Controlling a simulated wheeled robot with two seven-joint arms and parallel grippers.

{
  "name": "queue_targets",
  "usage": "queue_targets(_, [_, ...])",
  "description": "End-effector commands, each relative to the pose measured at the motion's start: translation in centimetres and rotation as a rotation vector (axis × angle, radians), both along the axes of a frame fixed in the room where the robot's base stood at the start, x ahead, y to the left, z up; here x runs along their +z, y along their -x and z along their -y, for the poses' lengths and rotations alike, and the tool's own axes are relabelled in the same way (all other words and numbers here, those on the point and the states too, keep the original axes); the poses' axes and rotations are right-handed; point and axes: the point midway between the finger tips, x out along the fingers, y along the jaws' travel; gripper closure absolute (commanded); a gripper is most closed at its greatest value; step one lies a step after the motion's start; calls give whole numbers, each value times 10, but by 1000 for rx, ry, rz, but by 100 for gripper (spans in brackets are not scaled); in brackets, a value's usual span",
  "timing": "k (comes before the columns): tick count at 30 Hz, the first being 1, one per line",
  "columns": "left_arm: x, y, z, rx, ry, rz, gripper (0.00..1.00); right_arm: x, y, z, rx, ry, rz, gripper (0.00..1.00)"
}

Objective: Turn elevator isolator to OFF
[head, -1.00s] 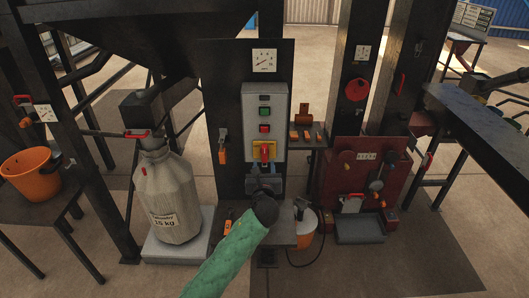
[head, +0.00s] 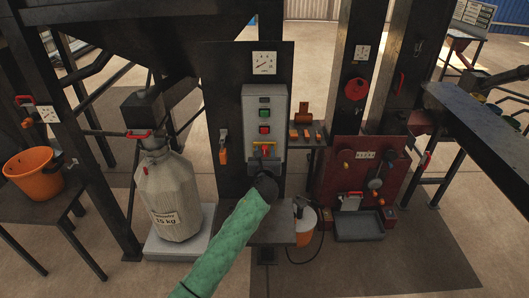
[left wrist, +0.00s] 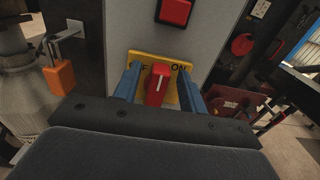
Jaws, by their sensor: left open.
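The elevator isolator is a red rotary handle (left wrist: 158,84) on a yellow plate (left wrist: 176,62) low on the grey control box (head: 264,110). "ON" is readable on the plate's right side; the lettering on its left is partly covered. The handle's white line points nearly upward, leaning slightly right. My left gripper (left wrist: 163,85) is open, its blue fingers on either side of the red handle; I cannot tell whether they touch it. In the head view the left gripper (head: 264,166) hides much of the isolator. My right gripper is not in view.
Green and red buttons (head: 264,129) sit above the isolator. An orange padlock (left wrist: 60,78) hangs to the left of the box. A white bulk bag (head: 168,195) stands at left, a red machine (head: 340,180) at right. A small shelf juts out below the panel.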

Motion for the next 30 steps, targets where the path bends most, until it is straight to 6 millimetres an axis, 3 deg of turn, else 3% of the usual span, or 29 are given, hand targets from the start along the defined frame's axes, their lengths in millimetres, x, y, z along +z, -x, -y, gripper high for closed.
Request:
queue_targets(3, [0,0,0,0,0,0,62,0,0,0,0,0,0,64])
queue_targets(9, [0,0,0,0,0,0,100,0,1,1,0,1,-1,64])
queue_targets(20, [-1,0,-1,0,46,0,100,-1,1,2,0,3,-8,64])
queue_targets(30, [-3,0,-7,-1,280,0,100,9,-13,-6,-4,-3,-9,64])
